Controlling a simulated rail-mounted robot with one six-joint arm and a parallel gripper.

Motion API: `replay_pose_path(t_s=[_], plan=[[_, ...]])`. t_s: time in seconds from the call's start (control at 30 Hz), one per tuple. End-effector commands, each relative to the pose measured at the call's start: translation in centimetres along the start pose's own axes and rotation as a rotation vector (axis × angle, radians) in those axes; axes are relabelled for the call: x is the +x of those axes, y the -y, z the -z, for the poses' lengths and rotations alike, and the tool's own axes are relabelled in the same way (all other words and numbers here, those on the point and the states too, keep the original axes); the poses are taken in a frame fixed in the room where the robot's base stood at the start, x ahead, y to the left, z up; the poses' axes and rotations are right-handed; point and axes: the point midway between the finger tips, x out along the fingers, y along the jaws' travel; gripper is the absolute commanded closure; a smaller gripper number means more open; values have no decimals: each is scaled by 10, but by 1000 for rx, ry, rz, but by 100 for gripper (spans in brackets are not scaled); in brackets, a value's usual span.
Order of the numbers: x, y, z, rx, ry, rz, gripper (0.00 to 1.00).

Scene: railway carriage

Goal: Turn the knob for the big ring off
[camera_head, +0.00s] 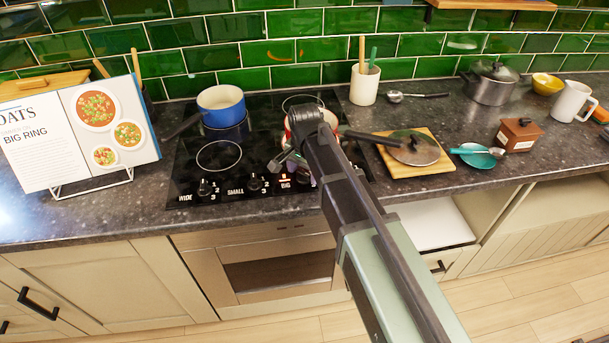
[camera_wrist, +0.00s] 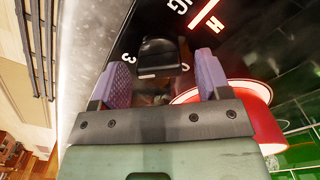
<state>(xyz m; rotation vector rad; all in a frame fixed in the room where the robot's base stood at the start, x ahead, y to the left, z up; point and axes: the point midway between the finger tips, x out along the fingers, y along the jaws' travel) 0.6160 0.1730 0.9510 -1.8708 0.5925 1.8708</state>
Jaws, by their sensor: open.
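The black cooktop (camera_head: 190,178) has a row of black knobs along its front, with labels reading WIDE, SMALL and BIG. The BIG knob (camera_head: 303,178) is partly hidden by my arm. My gripper (camera_head: 285,161) is low over the cooktop front, near the BIG label. In the wrist view, my open gripper (camera_wrist: 160,76) has its purple-padded fingers on either side of a black knob (camera_wrist: 160,52) with a pale mark. Whether the pads touch it, and which label belongs to it, I cannot tell. A white "3" and a lit red-white mark (camera_wrist: 203,15) show beside it.
A red pot (camera_wrist: 240,95) is close beside the right finger. A blue pot (camera_head: 221,105) stands at the cooktop's back left. A pan lid (camera_head: 413,148) lies on a wooden board to the right. A recipe book (camera_head: 80,130) stands at left.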

Motion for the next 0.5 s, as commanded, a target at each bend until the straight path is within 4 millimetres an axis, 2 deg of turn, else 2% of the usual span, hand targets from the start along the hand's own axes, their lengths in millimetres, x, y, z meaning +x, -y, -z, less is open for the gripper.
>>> replay_pose_path(t_s=[0.07, 0.37, 0.5], plan=[[-1, 0, 0, 0, 0, 0, 33], [-1, 0, 0, 0, 0, 0, 79], [-1, 0, 0, -4, 0, 0, 79]])
